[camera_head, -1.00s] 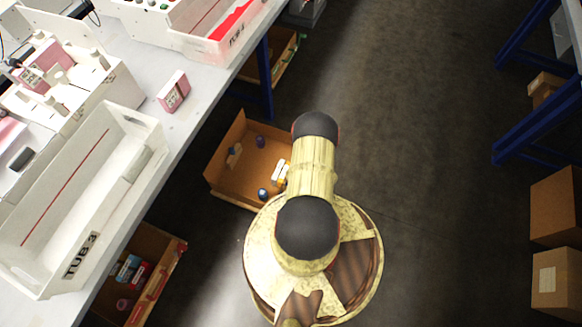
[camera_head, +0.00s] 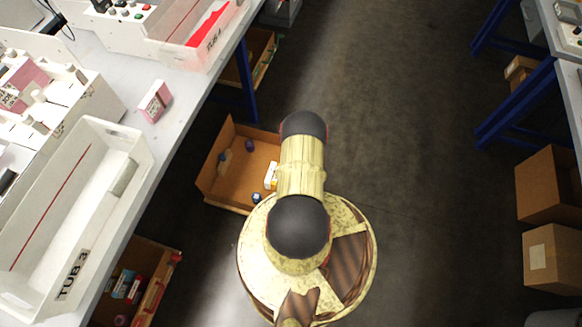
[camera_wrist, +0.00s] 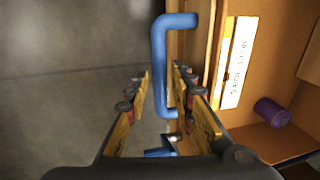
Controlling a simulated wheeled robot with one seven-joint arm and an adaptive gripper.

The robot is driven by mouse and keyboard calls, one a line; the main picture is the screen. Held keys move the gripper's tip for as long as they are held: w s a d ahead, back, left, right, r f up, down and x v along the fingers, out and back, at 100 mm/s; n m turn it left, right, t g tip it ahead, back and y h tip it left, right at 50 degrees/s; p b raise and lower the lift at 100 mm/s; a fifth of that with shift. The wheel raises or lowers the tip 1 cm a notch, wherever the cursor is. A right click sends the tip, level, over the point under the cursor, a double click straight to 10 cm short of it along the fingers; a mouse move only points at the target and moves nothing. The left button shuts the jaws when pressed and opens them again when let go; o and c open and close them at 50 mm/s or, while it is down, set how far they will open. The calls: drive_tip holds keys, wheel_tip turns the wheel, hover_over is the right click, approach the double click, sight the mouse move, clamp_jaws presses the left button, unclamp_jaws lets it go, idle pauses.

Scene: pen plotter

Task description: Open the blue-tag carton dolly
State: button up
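An open brown carton (camera_head: 210,181) sits on the floor beside the bench in the head view, left of my arm. It holds a white box, a purple item and a dark blue item. In the wrist view the carton (camera_wrist: 276,68) is at the right, with a white labelled box (camera_wrist: 238,62) and a purple cylinder (camera_wrist: 272,111) inside. A blue bar handle (camera_wrist: 158,62) runs along its near side. My gripper (camera_wrist: 161,78) is open, with the handle between its two fingers. I see no clear blue tag. My arm hides the gripper in the head view.
Another carton (camera_head: 157,289) with small boxes sits lower left under the bench (camera_head: 179,97). A further carton (camera_head: 262,57) is under its far end. Brown boxes (camera_head: 550,185) stand at the right by blue rack legs. The grey floor between is clear.

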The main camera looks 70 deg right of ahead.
drive_tip(key=shift+o, duration=0.6)
drive_tip(key=shift+r, duration=0.1)
drive_tip(key=shift+d+r, duration=0.15)
drive_tip(key=shift+r, duration=0.65)
wheel_tip(320, 180, up, 10)
drive_tip(key=s, duration=0.2)
